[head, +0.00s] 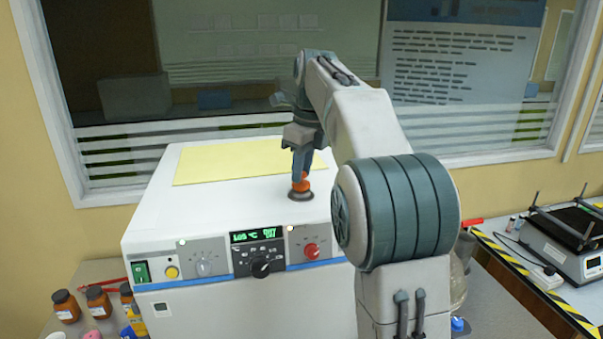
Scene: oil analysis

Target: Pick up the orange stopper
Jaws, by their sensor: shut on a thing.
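The orange stopper (300,187) is small and sits upright at a dark round fitting (300,196) on the white top of the machine, near its front edge. My gripper (300,176) points down from above and is shut on the stopper's upper part. The fingers hide part of the stopper. I cannot tell whether the stopper's lower end is seated in the fitting or just clear of it.
The white machine (170,215) has a front panel with knobs and a lit display (257,235). A yellow sheet (235,160) lies on its top. Brown bottles (67,306) stand at lower left. A black-topped device (565,235) stands at right.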

